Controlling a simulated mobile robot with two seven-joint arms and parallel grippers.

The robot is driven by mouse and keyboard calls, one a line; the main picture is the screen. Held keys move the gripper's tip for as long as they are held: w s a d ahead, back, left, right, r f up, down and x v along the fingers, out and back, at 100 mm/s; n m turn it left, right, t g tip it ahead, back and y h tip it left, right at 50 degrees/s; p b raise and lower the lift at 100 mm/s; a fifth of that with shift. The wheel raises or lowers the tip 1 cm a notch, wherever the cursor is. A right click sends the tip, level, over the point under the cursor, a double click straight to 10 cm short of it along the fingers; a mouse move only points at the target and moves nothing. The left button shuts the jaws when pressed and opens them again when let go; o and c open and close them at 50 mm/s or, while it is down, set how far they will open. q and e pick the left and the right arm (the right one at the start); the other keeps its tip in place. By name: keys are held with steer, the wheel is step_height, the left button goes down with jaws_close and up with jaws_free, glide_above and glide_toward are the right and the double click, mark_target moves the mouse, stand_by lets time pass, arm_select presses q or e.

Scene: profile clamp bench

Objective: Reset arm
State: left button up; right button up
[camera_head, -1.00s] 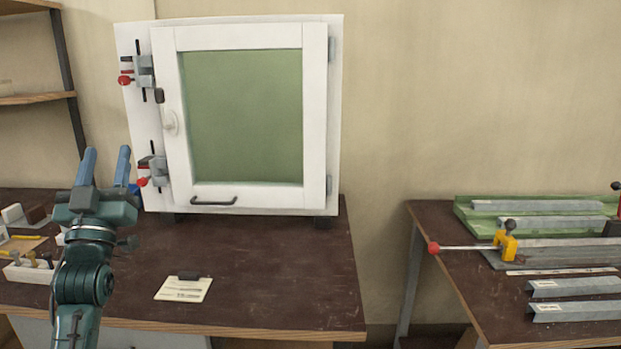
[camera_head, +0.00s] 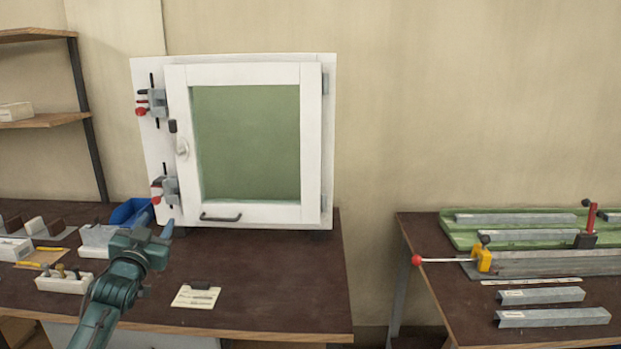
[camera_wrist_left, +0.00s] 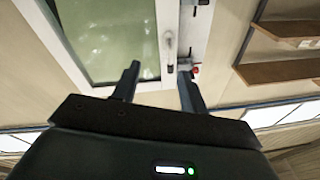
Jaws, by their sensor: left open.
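My left gripper (camera_head: 160,224) is above the left part of the dark brown bench, in front of the lower left corner of the white-framed window unit (camera_head: 312,150). Its two blue fingers are apart with nothing between them. In the left wrist view the open fingers (camera_wrist_left: 160,88) point toward the window frame, with the handle and a red-knobbed clamp beyond them. My right gripper does not show in either view.
A blue bin (camera_head: 130,211), white blocks and a small tool holder (camera_head: 64,281) crowd the bench's left side. A note card (camera_head: 195,297) lies at the front. A second bench on the right holds metal profiles (camera_head: 553,317), a green tray (camera_head: 450,231) and a yellow clamp (camera_head: 484,260).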

arm_select(q)
steer(key=s+d+f+g, duration=0.2)
steer(key=s+d+f, duration=0.15)
steer(key=f, duration=0.35)
steer(key=s+d+f+m+g+h, duration=0.1)
steer(key=s+d+f, duration=0.1)
steer(key=s+f, duration=0.4)
steer(key=s+d+f+g, duration=0.2)
steer(key=s+d+f, duration=0.1)
steer(key=f, duration=0.5)
steer(key=s+d+f+g+h, duration=0.1)
steer(key=s+d+f, duration=0.2)
steer(key=s, duration=0.6)
steer(key=s+d+f+g+h, duration=0.1)
steer(key=s+d+f, duration=0.2)
steer(key=s, duration=0.6)
steer(key=s+d+f+g+h, duration=0.1)
steer(key=s+d+f+g, duration=0.1)
steer(key=s+d, duration=0.3)
steer(key=s+f, duration=0.1)
steer(key=s, duration=0.3)
steer(key=shift+d+f+n, duration=0.3)
steer(key=shift+n, duration=0.1)
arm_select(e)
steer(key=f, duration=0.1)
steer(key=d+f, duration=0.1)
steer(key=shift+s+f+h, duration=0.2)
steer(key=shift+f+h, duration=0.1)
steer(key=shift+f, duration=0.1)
